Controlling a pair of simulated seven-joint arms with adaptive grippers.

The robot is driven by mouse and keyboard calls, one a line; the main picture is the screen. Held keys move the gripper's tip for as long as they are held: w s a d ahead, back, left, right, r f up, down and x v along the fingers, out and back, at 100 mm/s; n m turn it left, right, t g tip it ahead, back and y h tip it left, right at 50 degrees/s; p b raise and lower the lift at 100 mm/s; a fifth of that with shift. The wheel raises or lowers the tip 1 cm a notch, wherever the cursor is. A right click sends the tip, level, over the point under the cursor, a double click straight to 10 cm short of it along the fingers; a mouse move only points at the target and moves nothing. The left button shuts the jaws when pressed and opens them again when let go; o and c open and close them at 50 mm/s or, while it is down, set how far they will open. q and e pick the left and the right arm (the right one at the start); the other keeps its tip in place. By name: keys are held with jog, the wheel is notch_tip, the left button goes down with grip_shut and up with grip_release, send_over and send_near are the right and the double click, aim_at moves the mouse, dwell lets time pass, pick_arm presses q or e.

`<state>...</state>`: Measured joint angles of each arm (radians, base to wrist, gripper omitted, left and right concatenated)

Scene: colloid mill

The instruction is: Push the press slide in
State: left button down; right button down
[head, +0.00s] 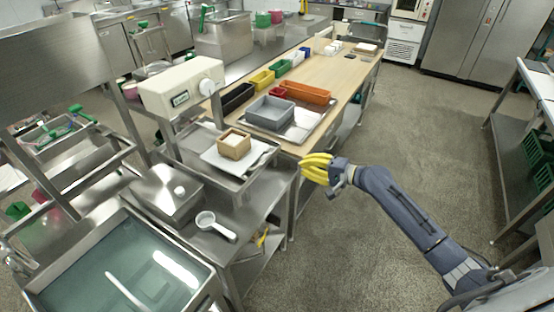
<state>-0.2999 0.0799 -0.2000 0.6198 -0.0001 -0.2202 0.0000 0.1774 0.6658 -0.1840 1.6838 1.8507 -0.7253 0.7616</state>
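The press, a cream box (178,88) with a round knob on its right side, stands on metal legs at the left of the centre. Below it, a steel tray (262,167), which looks like the press slide, reaches out to the right. On it lies a white sheet (212,157) with a wooden box mould (234,145) holding something pale. My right gripper (315,168), with yellow fingers, is over the aisle to the right of the tray, apart from it. I cannot tell how far its fingers are spread. My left gripper is not in view.
A wooden-topped bench (345,68) behind the press carries a grey bin (270,112), an orange bin (305,93) and other coloured bins. A white ladle (214,226) and a lidded steel box (165,193) stand in front. The floor aisle (410,130) on the right is clear.

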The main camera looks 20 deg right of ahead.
aim_at(267, 157)
jog(key=x, duration=1.4)
jog(key=shift+w, duration=0.1)
